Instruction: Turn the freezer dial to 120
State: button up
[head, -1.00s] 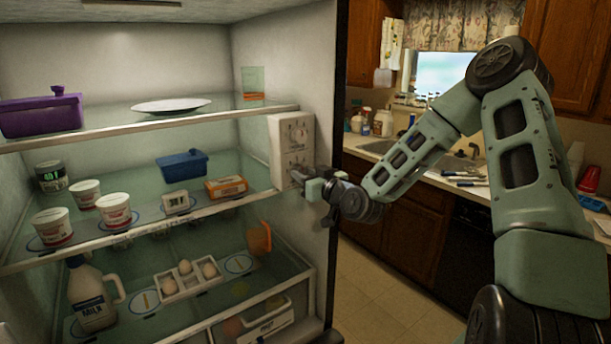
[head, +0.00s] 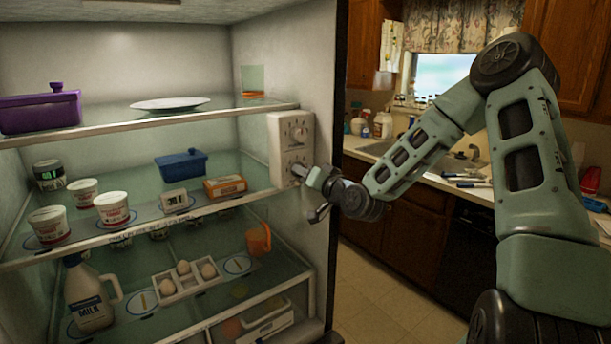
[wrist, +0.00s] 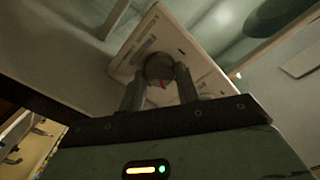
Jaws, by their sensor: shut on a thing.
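A pale control box (head: 277,150) is fixed to the fridge's right inner wall, with an upper dial (head: 297,131) and a lower dial at my fingertips. My gripper (head: 302,172) reaches in from the right and is shut on the lower dial. In the wrist view, the two fingers of my gripper (wrist: 160,80) sit on either side of the round grey dial (wrist: 159,66), which has a red mark on its face. The box (wrist: 190,40) looks tilted there. The scale numbers and labels are too small to read, so I cannot tell the dial's setting.
The upper shelf edge (head: 150,128) meets the wall by the box. An orange box (head: 226,186) and a blue container (head: 182,165) stand on the middle shelf to the left. An orange cup-like item (head: 259,239) is lower down. Open floor (head: 385,295) lies right of the fridge.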

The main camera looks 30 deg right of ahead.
jog(key=shift+m, duration=0.5)
jog(key=o, duration=1)
